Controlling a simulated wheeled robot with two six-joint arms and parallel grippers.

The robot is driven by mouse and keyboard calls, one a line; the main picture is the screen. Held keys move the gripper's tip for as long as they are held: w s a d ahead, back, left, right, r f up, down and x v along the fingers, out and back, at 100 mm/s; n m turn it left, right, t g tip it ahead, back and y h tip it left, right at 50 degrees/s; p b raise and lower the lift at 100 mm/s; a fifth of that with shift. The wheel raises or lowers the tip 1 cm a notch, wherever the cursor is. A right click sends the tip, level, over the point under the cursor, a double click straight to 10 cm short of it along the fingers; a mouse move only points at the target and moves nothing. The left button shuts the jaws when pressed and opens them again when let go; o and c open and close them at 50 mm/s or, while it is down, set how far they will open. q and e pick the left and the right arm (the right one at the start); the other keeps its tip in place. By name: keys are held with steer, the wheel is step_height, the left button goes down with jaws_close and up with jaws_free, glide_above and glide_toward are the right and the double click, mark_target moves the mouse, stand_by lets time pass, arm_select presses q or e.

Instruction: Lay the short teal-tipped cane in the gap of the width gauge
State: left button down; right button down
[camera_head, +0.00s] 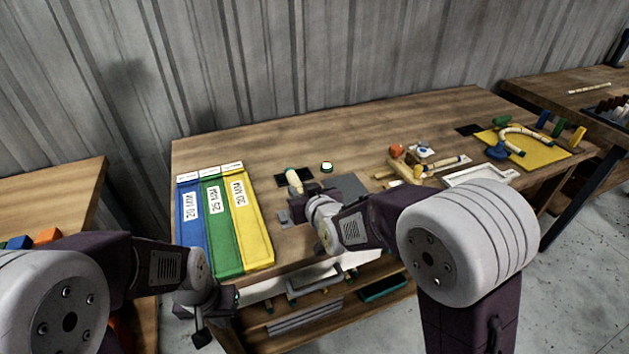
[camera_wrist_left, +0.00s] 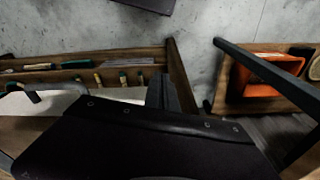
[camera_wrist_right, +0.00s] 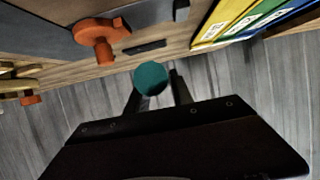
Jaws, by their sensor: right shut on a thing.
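The short cane (camera_head: 293,181) is pale with a teal tip. My right gripper (camera_head: 303,204) is shut on it and holds it above the table. In the right wrist view the round teal end (camera_wrist_right: 150,78) shows between the fingertips. The width gauge is not clearly made out. A grey plate (camera_head: 348,184) lies behind my right gripper, partly hidden. In the right wrist view, an orange knob (camera_wrist_right: 100,36) sits by a grey surface, perhaps part of the gauge; no gap shows. My left gripper (camera_head: 201,337) hangs low near the front left table edge, empty, its fingers together.
Blue (camera_head: 193,232), green (camera_head: 221,235) and yellow (camera_head: 250,228) labelled strips lie at left. A green-topped button (camera_head: 326,167) stands behind the grey plate. Wooden parts (camera_head: 410,168) and a white frame (camera_head: 482,175) lie to the right. A yellow board (camera_head: 545,158) holds a curved cane.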

steer(key=shift+s+a+f+b, duration=0.1)
steer(key=shift+a+f+b, duration=0.25)
steer(key=shift+a+b, duration=0.1)
step_height(320, 180, down, 6)
steer(key=b, duration=0.4)
steer(key=shift+d+b, duration=0.15)
steer(key=shift+b, duration=0.25)
steer(key=c, duration=1)
jaws_free()
steer(key=shift+c, duration=0.2)
